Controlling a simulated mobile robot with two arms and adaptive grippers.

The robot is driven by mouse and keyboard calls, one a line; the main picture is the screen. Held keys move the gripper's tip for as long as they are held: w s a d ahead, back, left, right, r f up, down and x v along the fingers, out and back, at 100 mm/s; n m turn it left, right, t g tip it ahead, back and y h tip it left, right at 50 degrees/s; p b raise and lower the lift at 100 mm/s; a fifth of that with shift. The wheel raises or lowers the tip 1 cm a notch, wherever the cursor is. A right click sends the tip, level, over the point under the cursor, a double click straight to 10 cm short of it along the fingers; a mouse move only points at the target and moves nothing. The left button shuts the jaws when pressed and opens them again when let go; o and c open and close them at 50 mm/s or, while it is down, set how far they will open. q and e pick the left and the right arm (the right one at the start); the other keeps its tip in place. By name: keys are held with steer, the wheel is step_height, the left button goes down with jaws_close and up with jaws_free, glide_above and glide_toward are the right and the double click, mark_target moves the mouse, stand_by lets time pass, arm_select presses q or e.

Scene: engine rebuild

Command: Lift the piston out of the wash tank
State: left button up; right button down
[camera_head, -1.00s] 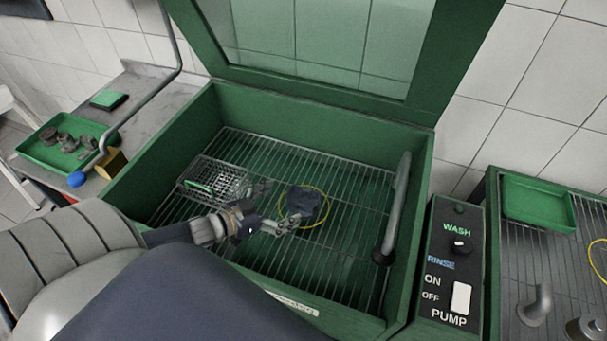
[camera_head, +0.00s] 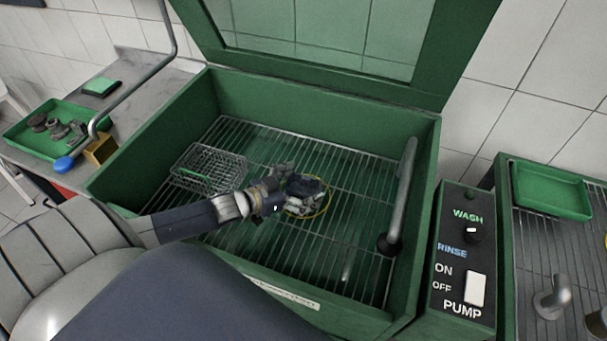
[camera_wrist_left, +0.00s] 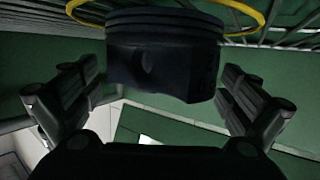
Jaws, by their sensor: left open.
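The dark piston (camera_head: 305,186) is in the green wash tank (camera_head: 150,160), over the wire rack (camera_head: 345,205) and within a yellow ring (camera_head: 327,207). In the left wrist view the piston (camera_wrist_left: 163,60) shows its ring grooves and a pin hole. My left gripper (camera_head: 292,190) reaches into the tank at the piston. In the left wrist view its open fingers (camera_wrist_left: 160,95) stand on either side of the piston, with visible gaps. The yellow ring (camera_wrist_left: 250,12) shows behind the piston there. My right gripper is not in view.
A wire basket (camera_head: 208,168) sits on the rack left of my gripper. A grey pipe handle (camera_head: 402,195) stands along the tank's right side. The glazed lid (camera_head: 425,60) is raised. A control box (camera_head: 462,255) stands at right. The rack's front right is clear.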

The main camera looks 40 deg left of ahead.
arm_select(q)
steer(key=c, duration=1.4)
steer(key=shift+r, duration=0.1)
steer(key=shift+c, duration=0.7)
